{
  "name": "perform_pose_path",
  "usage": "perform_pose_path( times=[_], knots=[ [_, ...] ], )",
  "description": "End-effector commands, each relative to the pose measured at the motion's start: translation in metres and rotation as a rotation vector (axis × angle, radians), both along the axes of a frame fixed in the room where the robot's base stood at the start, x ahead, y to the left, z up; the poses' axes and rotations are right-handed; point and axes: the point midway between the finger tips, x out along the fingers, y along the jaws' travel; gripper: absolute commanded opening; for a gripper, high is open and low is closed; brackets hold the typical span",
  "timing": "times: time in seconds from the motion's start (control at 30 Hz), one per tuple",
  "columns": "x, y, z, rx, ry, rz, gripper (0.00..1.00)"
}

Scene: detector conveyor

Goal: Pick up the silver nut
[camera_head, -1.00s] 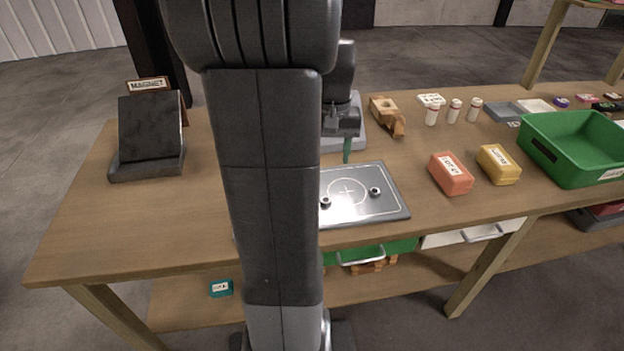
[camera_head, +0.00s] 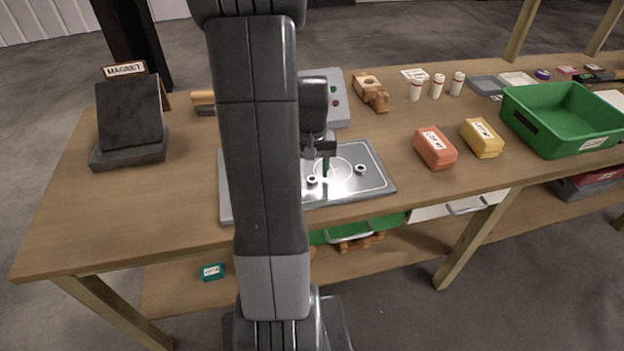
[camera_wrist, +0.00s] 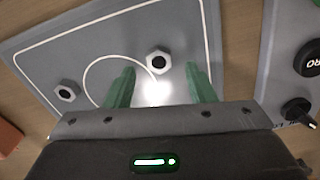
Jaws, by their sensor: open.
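The left nut (camera_head: 312,180) shows in the wrist view (camera_wrist: 158,62) near the bright glare, just ahead of the space between my fingertips. The other nut (camera_head: 361,169) shows at the left of the wrist view (camera_wrist: 68,92), outside my fingers. My gripper (camera_head: 326,165) is over the plate, its green fingers (camera_wrist: 161,80) spread apart and empty. Both nuts look alike in colour. My arm hides part of the plate's left side in the head view.
A grey control box (camera_head: 335,97) with buttons stands behind the plate. An orange block (camera_head: 435,148), a yellow block (camera_head: 482,137) and a green bin (camera_head: 530,133) are to the right. A magnet stand (camera_head: 130,115) is at the left. The table's front right of the plate is clear.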

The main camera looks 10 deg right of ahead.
Motion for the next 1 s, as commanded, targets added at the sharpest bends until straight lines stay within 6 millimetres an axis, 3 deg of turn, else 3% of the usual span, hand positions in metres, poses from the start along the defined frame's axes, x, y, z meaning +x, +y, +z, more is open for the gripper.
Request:
perform_pose_path(
  times=[0.1, 0.37, 0.6, 0.87, 1.0],
  knots=[
    [-0.001, 0.000, -0.011, 0.000, 0.002, 0.000, 0.50],
    [0.000, 0.000, -0.013, 0.000, -0.001, 0.000, 0.50],
    [0.000, 0.000, -0.013, 0.000, -0.001, 0.000, 0.03],
    [0.000, 0.000, -0.012, 0.000, -0.001, 0.000, 0.02],
    [0.001, -0.001, 0.000, -0.001, -0.005, 0.000, 0.02]
  ],
)
